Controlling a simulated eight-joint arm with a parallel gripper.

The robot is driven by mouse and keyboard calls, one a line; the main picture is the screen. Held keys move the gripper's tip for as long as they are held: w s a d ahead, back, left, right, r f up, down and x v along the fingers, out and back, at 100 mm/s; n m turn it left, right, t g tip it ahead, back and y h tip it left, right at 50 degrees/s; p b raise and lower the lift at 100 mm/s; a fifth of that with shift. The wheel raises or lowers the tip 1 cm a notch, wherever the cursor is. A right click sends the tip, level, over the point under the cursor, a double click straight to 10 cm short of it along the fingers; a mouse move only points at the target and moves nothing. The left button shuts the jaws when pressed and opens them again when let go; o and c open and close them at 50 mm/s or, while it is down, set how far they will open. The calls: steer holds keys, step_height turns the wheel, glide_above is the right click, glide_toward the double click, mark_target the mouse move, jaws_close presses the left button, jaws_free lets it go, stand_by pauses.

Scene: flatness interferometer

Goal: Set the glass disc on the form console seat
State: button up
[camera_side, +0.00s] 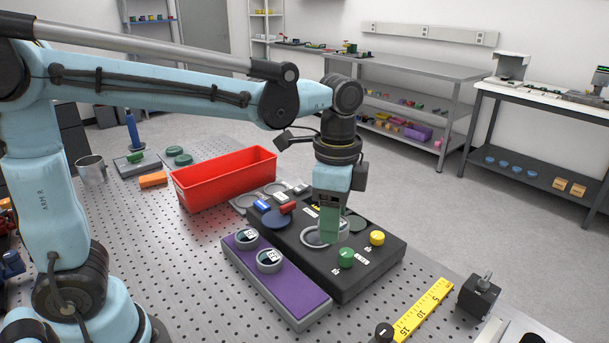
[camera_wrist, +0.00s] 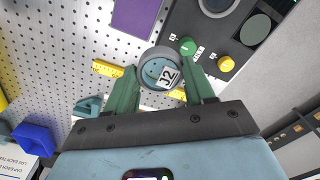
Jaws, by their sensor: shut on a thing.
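My gripper (camera_side: 329,236) points down over the black console (camera_side: 372,268). In the wrist view its green fingers (camera_wrist: 160,86) are shut on a round disc (camera_wrist: 150,70) in a grey rim with a white number label. The disc is hard to make out in the side view. A pale ring seat (camera_side: 308,239) on the console lies just behind the fingertips and is partly hidden; it also shows at the top of the wrist view (camera_wrist: 198,8), apart from the held disc. A dark green round area (camera_side: 356,222) is beside it. The console's labels are too small to read.
A green knob (camera_side: 346,257) and a yellow knob (camera_side: 377,238) stand up near the gripper. Two similar labelled discs (camera_side: 269,260) sit on a purple-topped tray (camera_side: 285,287). A red bin (camera_side: 225,180) stands behind. A yellow ruler (camera_side: 425,309) and black block (camera_side: 478,297) lie right.

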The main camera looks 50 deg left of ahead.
glide_above(317, 238)
step_height(317, 238, down, 7)
steer(key=shift+s, duration=0.1)
steer(key=shift+f, duration=2)
steer(key=shift+f, duration=0.3)
